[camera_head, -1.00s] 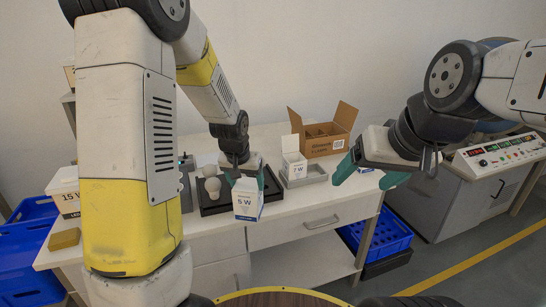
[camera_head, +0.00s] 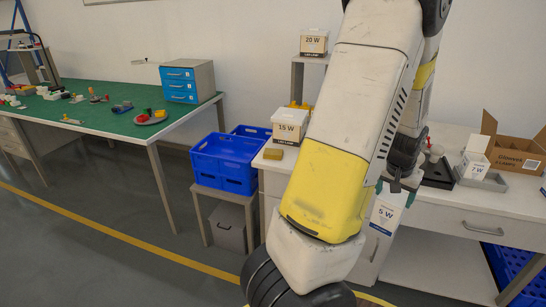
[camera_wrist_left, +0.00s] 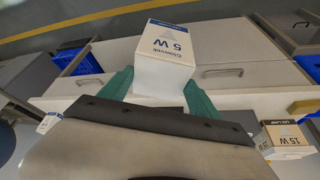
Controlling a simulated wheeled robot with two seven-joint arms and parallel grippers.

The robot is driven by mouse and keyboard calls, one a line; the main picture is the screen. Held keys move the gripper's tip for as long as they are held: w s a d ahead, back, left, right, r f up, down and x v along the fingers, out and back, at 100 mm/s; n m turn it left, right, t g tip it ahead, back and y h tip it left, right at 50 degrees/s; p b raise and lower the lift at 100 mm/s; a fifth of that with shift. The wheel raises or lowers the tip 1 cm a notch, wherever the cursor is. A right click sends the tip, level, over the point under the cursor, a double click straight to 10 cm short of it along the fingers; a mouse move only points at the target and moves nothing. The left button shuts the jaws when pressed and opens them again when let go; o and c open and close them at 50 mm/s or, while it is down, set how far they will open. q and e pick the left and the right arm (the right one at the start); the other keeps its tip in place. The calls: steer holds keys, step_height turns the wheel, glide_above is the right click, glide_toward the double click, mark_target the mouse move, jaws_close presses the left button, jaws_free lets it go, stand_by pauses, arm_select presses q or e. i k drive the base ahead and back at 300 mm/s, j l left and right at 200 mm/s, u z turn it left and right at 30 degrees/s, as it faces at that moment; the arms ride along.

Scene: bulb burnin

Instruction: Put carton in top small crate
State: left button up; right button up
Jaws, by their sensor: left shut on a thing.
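The white and blue 5 W carton (camera_head: 386,214) is between the fingers of my left gripper (camera_head: 396,187), in front of the white bench's drawers. In the left wrist view the carton (camera_wrist_left: 165,52) sits between the green fingertips of my left gripper (camera_wrist_left: 158,88), which is shut on it. Small blue crates (camera_head: 222,161) stand on a low grey stand left of the bench, with another blue crate showing behind. The top crate's inside is only partly visible. My left arm's forearm stands between the crates and the carton in the head view. My right gripper is out of view.
A 15 W carton (camera_head: 289,126) and a yellow block (camera_head: 273,154) sit at the bench's left end. A 7 W carton (camera_head: 474,162) and an open brown box (camera_head: 514,155) stand to the right. A green-topped table (camera_head: 110,108) stands left, with floor between.

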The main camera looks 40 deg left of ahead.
mark_target(229, 154)
steer(key=k+u, duration=0.25)
steer(key=k+j+u, duration=0.1)
steer(key=u, duration=1)
steer(key=i+l, duration=0.1)
steer(key=i, duration=0.95)
steer(key=i+l, duration=0.1)
steer(key=i, duration=0.95)
